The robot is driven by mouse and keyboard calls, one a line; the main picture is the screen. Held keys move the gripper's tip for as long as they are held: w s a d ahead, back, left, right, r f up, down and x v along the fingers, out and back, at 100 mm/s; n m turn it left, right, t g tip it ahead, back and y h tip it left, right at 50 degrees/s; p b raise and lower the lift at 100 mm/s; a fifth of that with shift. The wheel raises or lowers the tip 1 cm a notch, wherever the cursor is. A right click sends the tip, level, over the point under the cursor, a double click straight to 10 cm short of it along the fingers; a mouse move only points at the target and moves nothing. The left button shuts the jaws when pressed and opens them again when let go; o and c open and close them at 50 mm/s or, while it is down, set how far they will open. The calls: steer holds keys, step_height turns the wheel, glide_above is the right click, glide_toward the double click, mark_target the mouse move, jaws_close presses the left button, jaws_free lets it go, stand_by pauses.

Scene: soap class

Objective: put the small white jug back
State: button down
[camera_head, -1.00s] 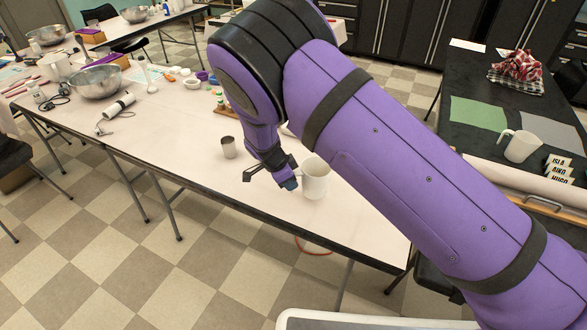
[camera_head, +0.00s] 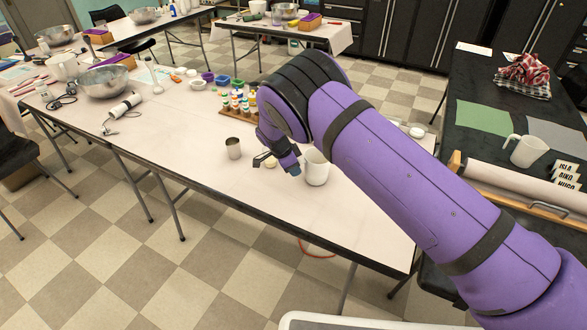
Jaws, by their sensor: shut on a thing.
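A white jug (camera_head: 317,170) is at the right part of the long white table (camera_head: 210,185). My arm partly hides its right side. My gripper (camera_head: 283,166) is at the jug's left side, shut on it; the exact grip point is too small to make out. The jug is upright. I cannot tell whether its base touches the table or is slightly above it. A second white jug (camera_head: 526,151) with a handle on its left stands on the black counter at the right.
A rack of small bottles (camera_head: 238,103) and coloured bowls (camera_head: 222,80) lie behind. A metal bowl (camera_head: 103,82) is further left. The black counter (camera_head: 475,85) holds a green mat (camera_head: 482,117) and a checked cloth (camera_head: 526,70).

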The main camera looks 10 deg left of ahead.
steer(key=shift+f, duration=0.35)
steer(key=c, duration=0.9)
jaws_free()
steer(key=shift+r, duration=0.1)
steer(key=shift+v, duration=6.05)
